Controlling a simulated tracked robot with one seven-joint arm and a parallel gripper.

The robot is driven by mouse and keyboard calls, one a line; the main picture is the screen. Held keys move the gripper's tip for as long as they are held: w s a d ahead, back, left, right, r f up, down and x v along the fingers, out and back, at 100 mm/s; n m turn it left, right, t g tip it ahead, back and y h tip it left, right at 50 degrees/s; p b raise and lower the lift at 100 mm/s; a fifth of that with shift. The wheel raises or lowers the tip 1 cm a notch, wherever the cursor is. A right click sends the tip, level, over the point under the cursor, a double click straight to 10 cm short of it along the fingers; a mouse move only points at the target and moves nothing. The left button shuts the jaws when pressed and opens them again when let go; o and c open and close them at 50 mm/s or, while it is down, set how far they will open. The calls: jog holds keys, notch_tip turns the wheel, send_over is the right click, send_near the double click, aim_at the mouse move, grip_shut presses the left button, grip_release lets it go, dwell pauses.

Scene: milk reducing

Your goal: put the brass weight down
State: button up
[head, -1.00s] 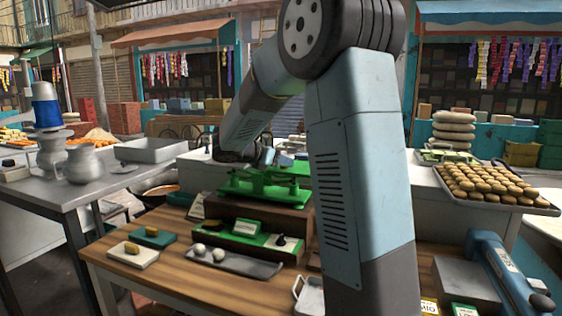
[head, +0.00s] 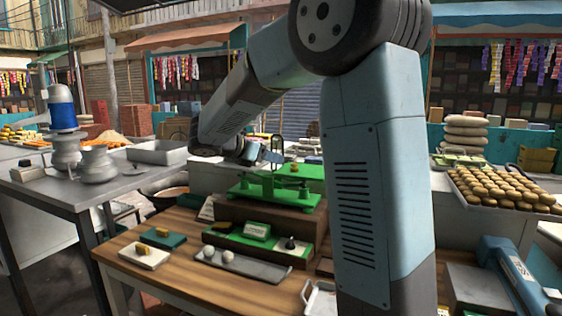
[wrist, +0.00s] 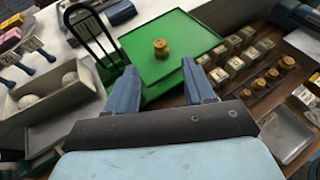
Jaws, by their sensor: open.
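A small brass weight (wrist: 161,48) stands upright on a flat green plate (wrist: 188,32) in the wrist view. My gripper (wrist: 160,71) is open and empty, its two blue fingers apart, and the weight is clear of them, beyond the fingertips. In the head view, my gripper (head: 268,152) hangs above and left of the green plate (head: 315,174), part of the green scale (head: 275,192). A tiny brass-coloured spot there looks like the weight (head: 294,168).
Several other brass weights (wrist: 273,75) and pale blocks (wrist: 236,63) stand right of the plate in the wrist view. A black wire rack (wrist: 91,27) rises close to its left. A tray with white balls (head: 240,262) lies in front of the scale.

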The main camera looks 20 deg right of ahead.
jog(key=s+a+f+m+y, duration=0.1)
jog(key=s+f+m+y, duration=0.1)
jog(key=s+m+y, duration=0.2)
jog(key=s+a+f+m+t+y, duration=0.1)
jog(key=s+m+y, duration=0.3)
jog(key=s+m, duration=0.6)
jog(key=s+a+f+m+y, duration=0.2)
jog(key=s+m, duration=0.5)
jog(key=s, duration=1)
jog(key=f+y, duration=0.1)
jog(key=y, duration=0.1)
jog(key=shift+s+a+m+y, duration=0.3)
jog(key=shift+a+y, duration=0.05)
jog(key=shift+y, duration=0.05)
